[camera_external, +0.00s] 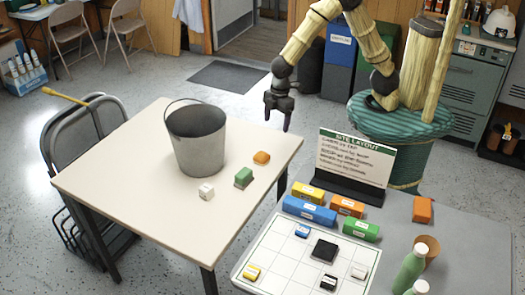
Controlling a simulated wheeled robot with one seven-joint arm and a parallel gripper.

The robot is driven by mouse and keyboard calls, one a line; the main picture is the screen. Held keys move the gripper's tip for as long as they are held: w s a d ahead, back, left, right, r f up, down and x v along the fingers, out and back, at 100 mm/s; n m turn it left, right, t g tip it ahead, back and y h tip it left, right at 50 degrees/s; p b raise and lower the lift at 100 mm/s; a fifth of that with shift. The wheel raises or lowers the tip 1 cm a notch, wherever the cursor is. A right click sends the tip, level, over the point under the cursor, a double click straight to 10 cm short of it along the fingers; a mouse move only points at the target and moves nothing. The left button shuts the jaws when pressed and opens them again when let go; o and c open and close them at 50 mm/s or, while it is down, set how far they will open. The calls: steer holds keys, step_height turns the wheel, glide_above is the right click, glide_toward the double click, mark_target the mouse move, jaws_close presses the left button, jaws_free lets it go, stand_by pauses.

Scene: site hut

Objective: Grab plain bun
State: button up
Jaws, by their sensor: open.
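A small rounded orange-brown item (262,157) lies on the cream table (112,180), near its right edge. It may be the plain bun, but it is too small to tell. No other thing in view looks like a bun. My gripper (278,117) hangs in the air with its fingers pointing down, open and empty. In the picture it is above and slightly right of the orange-brown item, apart from it.
A grey metal bucket (197,142) stands left of the item. A grey table (465,240) at right holds a sign (355,157), a white grid board (272,252), coloured blocks and green bottles (409,268).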

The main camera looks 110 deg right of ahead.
steer(key=w+r+p, duration=0.1)
steer(key=w+n+p, duration=0.1)
steer(key=w+p, duration=0.1)
steer(key=w+r+n+p, duration=0.1)
steer(key=w+p, duration=0.1)
steer(key=shift+w+d+r+g, duration=0.15)
steer(key=shift+d+r+g, duration=0.2)
steer(key=shift+g, duration=0.05)
steer(key=shift+f, duration=0.1)
steer(key=p, duration=0.2)
glide_above(261, 154)
steer(key=f, duration=1.2)
steer(key=shift+s+d, duration=0.2)
steer(key=shift+s, duration=0.1)
steer(key=shift+f, duration=0.1)
steer(key=shift+w+a+f+p, duration=0.15)
steer(key=shift+f+p, duration=0.1)
steer(key=shift+f, duration=0.6)
steer(key=shift+w+f+p, duration=0.1)
steer(key=shift+f+p, duration=0.2)
steer(key=shift+f, duration=0.5)
steer(key=shift+w+a+f+p, duration=0.15)
steer(key=shift+f+p, duration=0.1)
steer(key=shift+f, duration=0.6)
